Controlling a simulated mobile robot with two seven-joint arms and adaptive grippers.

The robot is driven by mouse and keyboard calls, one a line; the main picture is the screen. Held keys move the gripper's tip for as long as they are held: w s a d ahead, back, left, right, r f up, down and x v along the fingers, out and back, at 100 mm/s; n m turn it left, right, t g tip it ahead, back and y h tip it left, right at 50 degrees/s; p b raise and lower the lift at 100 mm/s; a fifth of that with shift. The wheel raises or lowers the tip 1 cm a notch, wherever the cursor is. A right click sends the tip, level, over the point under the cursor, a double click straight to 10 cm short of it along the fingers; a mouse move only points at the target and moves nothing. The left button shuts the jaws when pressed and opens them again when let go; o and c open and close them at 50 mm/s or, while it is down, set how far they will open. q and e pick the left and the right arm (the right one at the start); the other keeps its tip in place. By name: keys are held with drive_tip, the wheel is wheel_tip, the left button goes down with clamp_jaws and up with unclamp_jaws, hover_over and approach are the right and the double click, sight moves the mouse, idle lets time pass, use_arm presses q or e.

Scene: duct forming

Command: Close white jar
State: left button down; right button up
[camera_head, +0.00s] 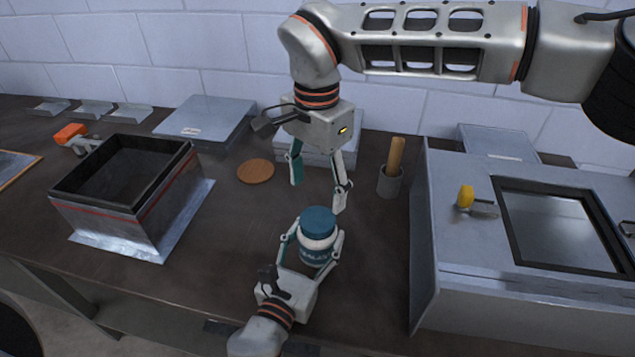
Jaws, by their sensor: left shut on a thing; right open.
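The white jar (318,240) stands on the dark bench near its front edge, with a blue label on its side. A teal lid (318,220) sits on top of the jar; I cannot tell whether it is screwed tight. My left gripper (315,252) is shut around the jar's body from the front, one finger on each side. My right gripper (319,198) points down above and slightly behind the jar. It is open and empty, with its fingertips apart from the lid.
A round brown disc (256,171) lies behind the jar. A grey cup (389,182) with a wooden handle stands behind right. A large metal cabinet (430,230) bounds the right side.

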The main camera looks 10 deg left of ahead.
sight(317, 219)
drive_tip(key=shift+n, duration=1)
drive_tip(key=shift+f, duration=3.95)
drive_tip(key=shift+c, duration=0.4)
